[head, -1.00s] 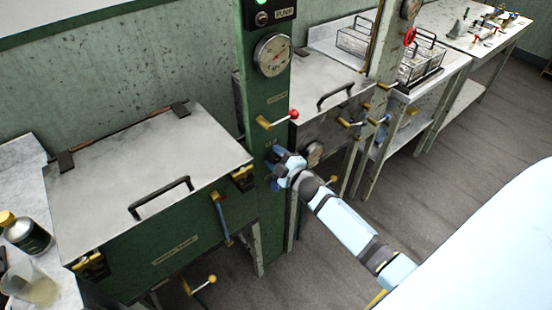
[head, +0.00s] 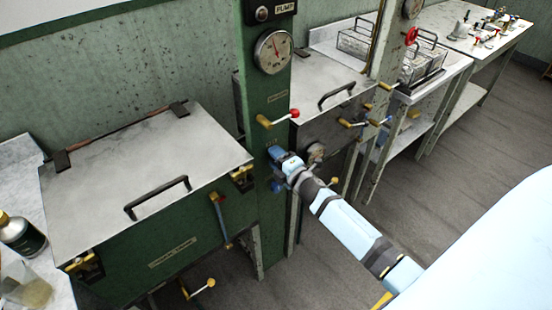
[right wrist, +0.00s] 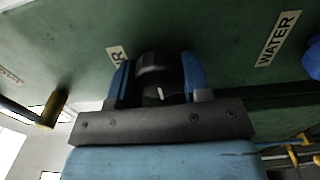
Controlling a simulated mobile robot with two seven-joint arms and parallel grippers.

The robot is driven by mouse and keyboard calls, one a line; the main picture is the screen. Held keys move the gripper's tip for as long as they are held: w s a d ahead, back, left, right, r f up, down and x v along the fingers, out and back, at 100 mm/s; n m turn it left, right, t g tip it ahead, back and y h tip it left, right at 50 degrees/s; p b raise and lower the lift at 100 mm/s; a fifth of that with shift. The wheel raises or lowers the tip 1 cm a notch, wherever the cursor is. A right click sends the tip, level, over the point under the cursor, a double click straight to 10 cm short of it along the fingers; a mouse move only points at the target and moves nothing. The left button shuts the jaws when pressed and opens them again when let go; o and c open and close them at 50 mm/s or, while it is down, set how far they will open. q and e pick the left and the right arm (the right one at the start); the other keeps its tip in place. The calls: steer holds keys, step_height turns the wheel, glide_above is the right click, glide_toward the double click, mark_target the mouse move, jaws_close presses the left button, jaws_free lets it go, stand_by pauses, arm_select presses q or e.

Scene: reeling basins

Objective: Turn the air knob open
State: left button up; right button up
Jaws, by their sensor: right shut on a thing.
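The air knob (right wrist: 158,72) is a dark round knob with a white mark, on the green panel in the right wrist view. My right gripper (right wrist: 158,80) is shut on it, with one blue finger on each side. The gripper hides part of the label beside the knob; only a final "R" (right wrist: 117,55) shows clearly. In the head view my right gripper (head: 277,168) is against the green column (head: 262,110), and it hides the knob there. My left gripper is not in view.
A "WATER" label (right wrist: 278,38) and a blue knob (right wrist: 313,60) are to the right in the wrist view. A lidded basin (head: 140,165) stands left.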

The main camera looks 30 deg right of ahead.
stand_by(0.3)
steer(key=o, duration=0.9)
steer(key=s, duration=0.4)
steer(key=s+b, duration=0.1)
steer(key=s, duration=0.4)
steer(key=s+d, duration=0.1)
steer(key=s, duration=0.3)
steer(key=shift+s, duration=0.4)
steer(key=s+a+m+g+p, duration=0.2)
steer(key=s+a+m+p, duration=0.1)
steer(key=s+a+m, duration=0.1)
steer(key=s+a+m+g+y+p, duration=0.1)
steer(key=s+a+m+g+p, duration=0.1)
steer(key=s+a+m+p, duration=0.2)
steer(key=s+a+m+g+y+p, duration=0.1)
steer(key=s+a+m+g+p, duration=0.2)
steer(key=s+a+m, duration=0.3)
steer(key=shift+a+f+m+p, duration=0.1)
steer(key=shift+a+m+p, duration=0.3)
steer(key=shift+a, duration=0.5)
steer(key=shift+a+f+m+p, duration=0.15)
steer(key=shift+a+m, duration=0.45)
steer(key=shift+a, duration=0.3)
